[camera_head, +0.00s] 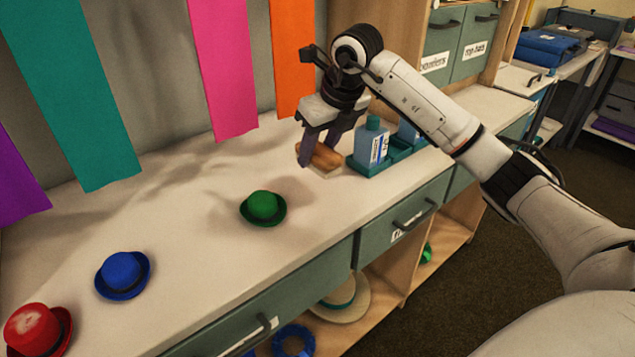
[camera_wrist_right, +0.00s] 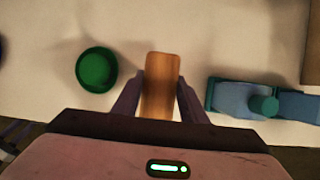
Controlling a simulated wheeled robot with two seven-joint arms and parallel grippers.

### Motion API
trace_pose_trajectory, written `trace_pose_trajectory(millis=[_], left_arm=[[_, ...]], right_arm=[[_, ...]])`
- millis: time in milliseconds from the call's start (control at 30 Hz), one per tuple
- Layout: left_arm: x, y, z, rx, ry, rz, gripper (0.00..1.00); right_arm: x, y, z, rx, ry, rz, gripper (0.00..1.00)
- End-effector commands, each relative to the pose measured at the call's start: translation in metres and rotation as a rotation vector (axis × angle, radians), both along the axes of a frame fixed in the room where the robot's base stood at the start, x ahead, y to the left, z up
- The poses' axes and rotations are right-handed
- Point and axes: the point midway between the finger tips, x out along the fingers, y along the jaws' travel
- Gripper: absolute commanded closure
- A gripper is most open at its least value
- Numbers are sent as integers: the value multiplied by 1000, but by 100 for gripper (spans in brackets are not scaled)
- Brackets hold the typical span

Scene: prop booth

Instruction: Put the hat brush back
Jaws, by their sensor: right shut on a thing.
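The hat brush (camera_head: 322,158) has a brown wooden back and a pale underside. My right gripper (camera_head: 318,150) is shut on it, with a finger on each side, at or just above the pale counter; I cannot tell whether the brush touches the counter. In the right wrist view the brush (camera_wrist_right: 161,85) stands between the two fingers of the right gripper (camera_wrist_right: 161,100). A teal tray (camera_head: 367,168) with bottles is just to the right of the brush. My left gripper is not in view.
A green hat (camera_head: 263,207), a blue hat (camera_head: 122,275) and a red hat (camera_head: 36,330) sit on the counter (camera_head: 200,240). A blue bottle (camera_head: 371,143) stands in the tray. Teal drawers (camera_head: 400,220) are below. The counter between brush and green hat is clear.

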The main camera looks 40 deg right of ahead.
Motion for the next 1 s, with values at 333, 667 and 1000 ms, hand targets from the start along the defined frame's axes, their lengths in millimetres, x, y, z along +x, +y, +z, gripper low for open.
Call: trace_pose_trajectory(millis=[333, 667, 1000], left_arm=[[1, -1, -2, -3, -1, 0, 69], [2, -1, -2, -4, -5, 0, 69], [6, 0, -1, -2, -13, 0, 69]], right_arm=[[-1, 1, -39, 1, 1, 4, 82], [0, 1, -64, 1, -3, 4, 82], [0, 0, -66, 0, -1, 4, 43]])
